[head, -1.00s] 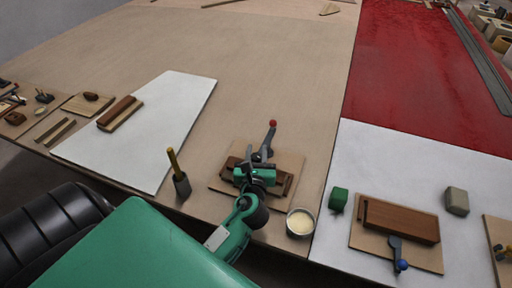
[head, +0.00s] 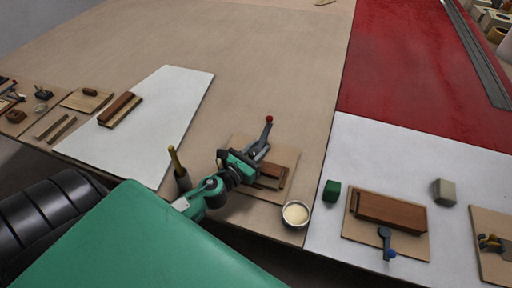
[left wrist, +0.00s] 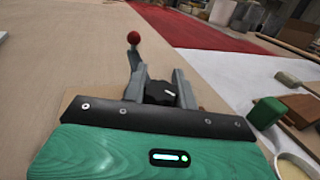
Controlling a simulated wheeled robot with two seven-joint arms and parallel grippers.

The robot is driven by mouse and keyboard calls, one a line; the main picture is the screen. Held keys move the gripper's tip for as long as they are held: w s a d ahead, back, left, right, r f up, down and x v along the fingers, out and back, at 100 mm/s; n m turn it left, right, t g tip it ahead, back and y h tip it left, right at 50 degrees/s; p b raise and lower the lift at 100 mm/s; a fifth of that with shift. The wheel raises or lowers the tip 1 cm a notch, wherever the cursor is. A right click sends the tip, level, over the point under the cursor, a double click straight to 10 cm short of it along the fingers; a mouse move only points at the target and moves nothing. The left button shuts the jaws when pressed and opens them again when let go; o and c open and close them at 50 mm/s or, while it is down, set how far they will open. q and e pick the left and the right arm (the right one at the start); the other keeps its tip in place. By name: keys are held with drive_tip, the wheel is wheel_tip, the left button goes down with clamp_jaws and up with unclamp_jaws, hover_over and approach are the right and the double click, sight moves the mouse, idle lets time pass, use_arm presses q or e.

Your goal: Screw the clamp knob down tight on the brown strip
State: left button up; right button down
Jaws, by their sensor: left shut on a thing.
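The clamp's lever with a red ball tip (head: 269,120) stands up at the far side of a wooden base board (head: 286,158). The brown strip (head: 271,182) lies on that board, partly hidden by my left arm and gripper. My left gripper (head: 257,154) is over the clamp at the board's left part. In the left wrist view a black clamp knob (left wrist: 160,92) sits between the two grey fingers, and the gripper is shut on it. The red ball (left wrist: 133,38) shows behind the left finger. The strip is hidden there. My right gripper is in no view.
A pot of cream paste (head: 296,213) stands close to the board's front right. A brush (head: 178,168) stands to its left. A green block (head: 332,191) and a second board with a brown block (head: 388,212) and a blue-tipped lever (head: 386,240) lie to the right.

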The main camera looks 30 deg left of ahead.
use_arm(q)
drive_tip(key=shift+f+m+h, duration=0.1)
drive_tip(key=shift+m+h, duration=0.4)
drive_tip(key=shift+h, duration=0.3)
drive_tip(key=shift+d+m+g+h+b, duration=0.2)
drive_tip(key=shift+m+g+h+b, duration=0.2)
drive_tip(key=shift+m+h+b, duration=0.65)
drive_tip(key=shift+h, duration=0.45)
drive_tip(key=shift+d+g+h, duration=0.1)
drive_tip(key=shift+g+h, duration=0.2)
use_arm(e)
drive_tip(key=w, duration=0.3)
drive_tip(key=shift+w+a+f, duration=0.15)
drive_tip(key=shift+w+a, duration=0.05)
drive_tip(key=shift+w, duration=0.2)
use_arm(q)
drive_tip(key=shift+m, duration=0.25)
drive_tip(key=shift+b, duration=0.3)
drive_tip(key=shift+r+h, duration=0.2)
drive_tip(key=shift+h, duration=0.1)
drive_tip(key=o, duration=1)
drive_tip(key=shift+c, duration=0.2)
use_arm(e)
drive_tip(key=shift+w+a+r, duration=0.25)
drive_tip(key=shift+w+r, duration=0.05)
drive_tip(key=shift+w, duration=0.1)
